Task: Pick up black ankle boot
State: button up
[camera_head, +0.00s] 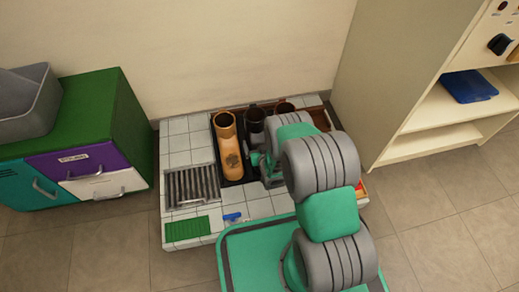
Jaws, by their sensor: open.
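The black ankle boot (255,120) stands in a dark tray (215,130) on the low tiled platform, near the wall. Its dark round opening shows at the top; its lower part is largely hidden behind my arm and gripper. A tan boot (229,150) with a dark tree mark stands just left of it. A brown boot (284,106) stands to its right, partly covered by my arm. My gripper (257,160) is open, low in front of the black boot and close to the tan boot's right side. I cannot tell whether it touches either boot.
The tiled platform (176,143) also has a metal grate (190,187), a green brush-like mat (186,228) and a small blue item (232,217). A green-topped cabinet (105,100) with a grey bin (28,105) stands left. A cream shelf unit (390,80) with a blue tray (468,86) stands right.

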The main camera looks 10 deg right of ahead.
jog(key=shift+w, duration=0.1)
jog(key=shift+c, duration=0.6)
jog(key=c, duration=1.9)
jog(key=shift+r, duration=0.15)
jog(key=shift+c, duration=0.3)
